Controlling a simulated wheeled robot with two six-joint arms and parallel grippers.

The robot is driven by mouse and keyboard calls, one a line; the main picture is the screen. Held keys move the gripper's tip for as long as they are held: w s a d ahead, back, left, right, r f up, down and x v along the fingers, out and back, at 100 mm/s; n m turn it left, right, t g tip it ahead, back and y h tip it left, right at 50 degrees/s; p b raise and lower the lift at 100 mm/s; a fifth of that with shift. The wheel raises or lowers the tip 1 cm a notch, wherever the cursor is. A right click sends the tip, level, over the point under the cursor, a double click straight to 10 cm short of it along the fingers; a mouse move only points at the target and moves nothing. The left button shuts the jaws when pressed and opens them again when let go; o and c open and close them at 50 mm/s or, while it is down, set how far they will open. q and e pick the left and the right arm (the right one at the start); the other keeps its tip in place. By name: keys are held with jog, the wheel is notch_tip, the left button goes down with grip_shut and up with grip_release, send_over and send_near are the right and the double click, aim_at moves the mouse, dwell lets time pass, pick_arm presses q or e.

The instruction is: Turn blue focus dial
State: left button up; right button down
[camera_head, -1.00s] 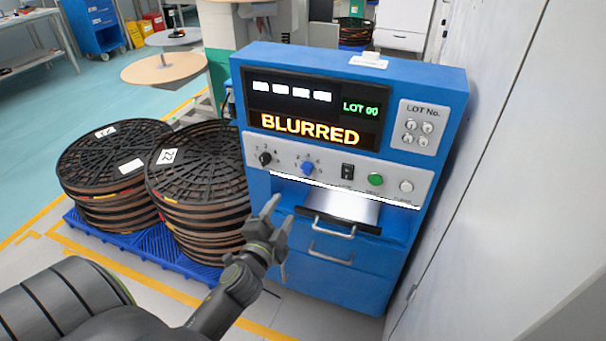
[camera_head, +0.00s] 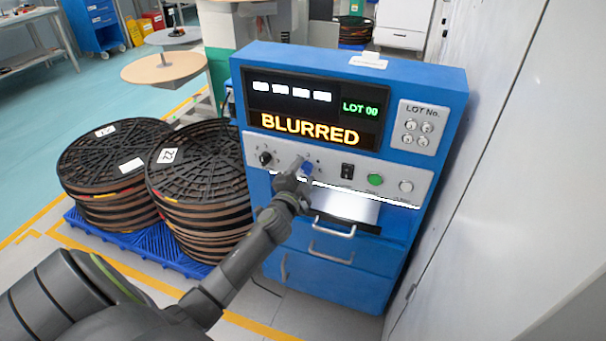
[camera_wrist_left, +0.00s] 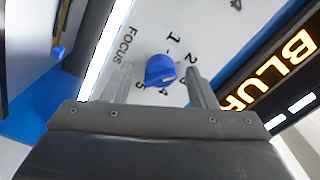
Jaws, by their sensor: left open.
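The blue focus dial (camera_head: 307,168) sits on the light control panel of the blue machine, below a display reading "BLURRED". In the left wrist view the dial (camera_wrist_left: 160,70) has numbers around it and the label "FOCUS" beside it. My left gripper (camera_head: 300,170) is at the panel in front of the dial. In the left wrist view its two open fingers (camera_wrist_left: 158,88) stand on either side of the dial, with gaps between. The fingers do not appear to touch the dial. My right gripper is not in view.
A black dial (camera_head: 265,158) is left of the blue one. A black switch (camera_head: 347,171), a green button (camera_head: 375,180) and a white button (camera_head: 406,186) are to the right. A drawer handle (camera_head: 331,227) juts out below. Stacked reels (camera_head: 200,170) stand left.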

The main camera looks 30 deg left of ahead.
pick_arm(q)
jog(key=c, duration=0.9)
jog(key=shift+c, duration=0.2)
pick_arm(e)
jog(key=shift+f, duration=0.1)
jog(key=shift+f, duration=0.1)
